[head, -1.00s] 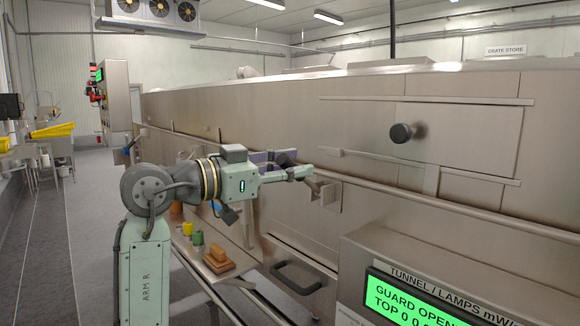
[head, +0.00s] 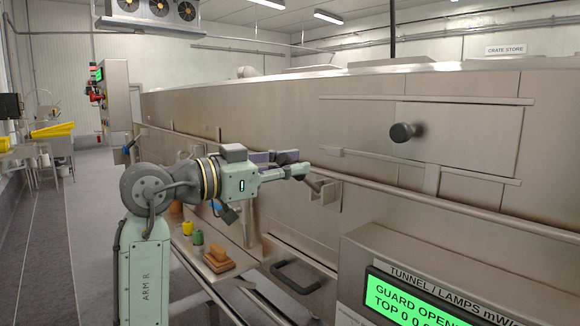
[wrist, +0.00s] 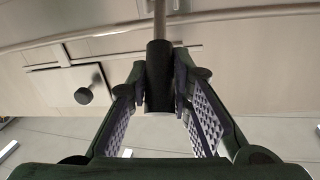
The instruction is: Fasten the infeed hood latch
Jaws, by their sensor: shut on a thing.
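My gripper (head: 304,170) is at the long steel tunnel's side, in the middle of the head view. The wrist view shows its two fingers (wrist: 158,88) closed on either side of a dark cylindrical grip (wrist: 158,65). A thin steel rod (wrist: 159,18) runs from that grip, so it looks like the latch lever's handle. In the head view, a short piece of the lever (head: 316,186) shows beyond the fingertips, by a small steel bracket (head: 331,192) on the tunnel wall. I cannot tell whether the lever is seated in the bracket.
A black knob (head: 402,132) sticks out of a panel up to the right. A long rail (head: 440,202) runs along the tunnel. The green display (head: 415,303) reads GUARD OPEN. Below my arm, a shelf holds a brown block (head: 219,260) and coloured items. The aisle at left is clear.

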